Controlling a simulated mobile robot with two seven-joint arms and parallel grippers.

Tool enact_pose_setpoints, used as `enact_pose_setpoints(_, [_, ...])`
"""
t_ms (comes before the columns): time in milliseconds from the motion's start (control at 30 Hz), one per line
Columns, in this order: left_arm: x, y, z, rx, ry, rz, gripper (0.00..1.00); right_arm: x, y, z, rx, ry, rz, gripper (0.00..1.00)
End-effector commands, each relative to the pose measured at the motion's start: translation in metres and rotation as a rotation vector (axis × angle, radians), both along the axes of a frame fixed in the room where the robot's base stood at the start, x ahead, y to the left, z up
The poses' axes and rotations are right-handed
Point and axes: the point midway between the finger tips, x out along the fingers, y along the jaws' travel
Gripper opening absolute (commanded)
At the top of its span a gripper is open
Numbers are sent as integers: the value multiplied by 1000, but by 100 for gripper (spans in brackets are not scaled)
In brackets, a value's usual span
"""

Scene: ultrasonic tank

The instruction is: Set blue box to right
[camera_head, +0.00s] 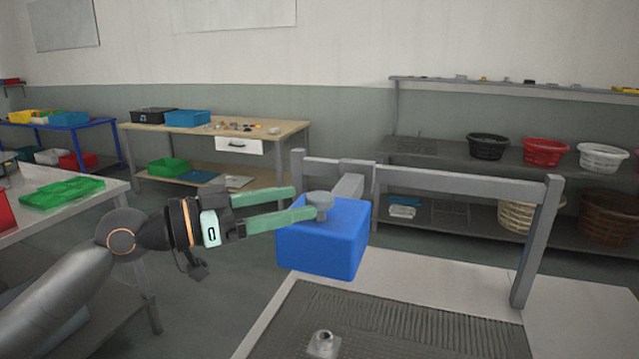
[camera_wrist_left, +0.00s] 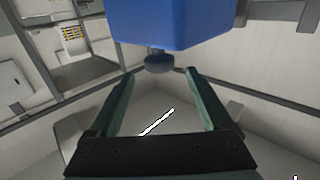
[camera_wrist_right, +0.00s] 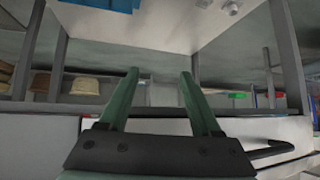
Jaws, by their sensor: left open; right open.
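The blue box (camera_head: 325,248) hangs at the grey frame near the middle of the head view, above the far left edge of the table with the grey ribbed mat. A round grey knob (camera_head: 320,199) sits on its top. My left gripper (camera_head: 304,205) is open, its green fingers reaching from the left to the knob. In the left wrist view the blue box (camera_wrist_left: 172,22) is at the top and the knob (camera_wrist_left: 159,62) lies just past and between the fingertips (camera_wrist_left: 160,70). My right gripper (camera_wrist_right: 160,72) is open and empty in the right wrist view; it is out of the head view.
The grey frame (camera_head: 465,184) has a crossbar and a post on the right. A grey fitting (camera_head: 323,343) stands on the ribbed mat (camera_head: 400,325). A shelf with baskets (camera_head: 545,151) is behind. A white table with a green tray (camera_head: 62,193) is at left.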

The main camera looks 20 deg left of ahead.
Motion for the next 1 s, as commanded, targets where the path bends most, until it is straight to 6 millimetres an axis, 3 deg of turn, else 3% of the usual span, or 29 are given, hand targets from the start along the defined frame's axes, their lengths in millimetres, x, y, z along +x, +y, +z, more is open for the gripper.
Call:
enact_pose_setpoints(300, [31,-34,3,-3,0,-1,83,-5,-3,14,-2,8,-7,65])
enact_pose_setpoints(733, [37,-40,0,0,0,0,83,-3,-1,18,0,3,-6,65])
enact_pose_setpoints(1000, [37,-40,0,0,0,0,52,-3,-1,18,1,3,-5,65])
